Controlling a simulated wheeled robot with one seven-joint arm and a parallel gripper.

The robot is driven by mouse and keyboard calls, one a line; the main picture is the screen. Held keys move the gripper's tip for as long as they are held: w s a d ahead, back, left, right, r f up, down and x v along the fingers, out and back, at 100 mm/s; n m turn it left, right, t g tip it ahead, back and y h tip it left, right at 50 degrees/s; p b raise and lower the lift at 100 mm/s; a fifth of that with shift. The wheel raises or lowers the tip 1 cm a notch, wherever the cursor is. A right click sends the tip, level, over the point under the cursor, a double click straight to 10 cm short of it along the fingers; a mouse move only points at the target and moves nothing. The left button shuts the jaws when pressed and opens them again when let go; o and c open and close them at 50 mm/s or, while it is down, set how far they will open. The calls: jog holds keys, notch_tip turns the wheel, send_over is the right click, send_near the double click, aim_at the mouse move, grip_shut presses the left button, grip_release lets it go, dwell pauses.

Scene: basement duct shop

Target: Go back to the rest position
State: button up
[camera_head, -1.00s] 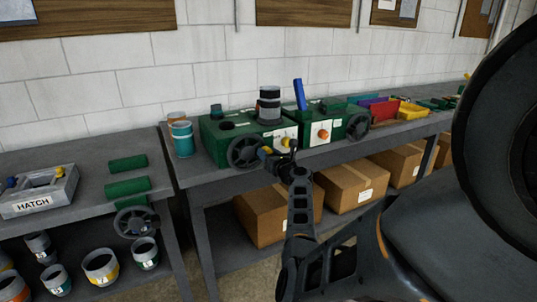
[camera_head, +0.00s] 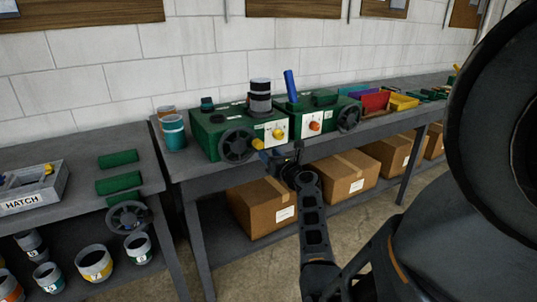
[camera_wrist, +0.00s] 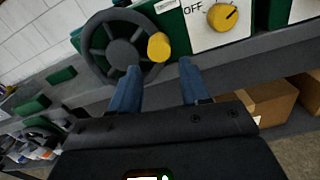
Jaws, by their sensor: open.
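My gripper (camera_head: 277,152) is in front of the green machine on the middle bench in the head view. In the wrist view its two blue fingers (camera_wrist: 158,88) are apart with nothing between them. The green machine (camera_head: 205,134) carries a dark handwheel (camera_head: 238,147) with a yellow handle (camera_head: 257,144), and a yellow knob (camera_head: 278,134) on a white panel. In the wrist view the handwheel (camera_wrist: 118,50) and its yellow handle (camera_wrist: 159,46) lie just beyond the fingers. The knob there (camera_wrist: 224,16) sits beside the word OFF. I cannot tell whether the fingers touch anything.
A second green box with an orange knob (camera_head: 314,126) stands to the right. Cardboard boxes (camera_head: 262,208) sit on the shelf below. A teal can (camera_head: 174,133) stands at the bench's left end. A HATCH box (camera_head: 31,202) is on the left bench. Open floor lies in front.

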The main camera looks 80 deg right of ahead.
dwell(0.5)
jog(key=s+a+f+n+y, duration=0.1)
jog(key=a+f+n+y, duration=0.25)
jog(key=a+n, duration=1.05)
jog(key=s+a+f+n+y, duration=0.15)
jog(key=a+f+n, duration=0.35)
jog(key=a+n, duration=0.8)
jog(key=s+a+r+n+t+y, duration=0.1)
jog(key=s+a+r+n+y, duration=0.2)
jog(key=a+n, duration=0.4)
jog(key=s+a+r+n+t+y, duration=0.1)
jog(key=s+a+r+n, duration=0.4)
jog(key=a, duration=0.9)
jog(key=s+a+r+n+t+y, duration=0.1)
jog(key=s+a+r+n+y, duration=0.3)
jog(key=a+n, duration=0.4)
jog(key=a, duration=0.2)
jog(key=shift+s+a+n+y, duration=0.2)
jog(key=shift+a+n+y, duration=0.1)
jog(key=shift+a+n, duration=0.1)
jog(key=shift+d, duration=0.15)
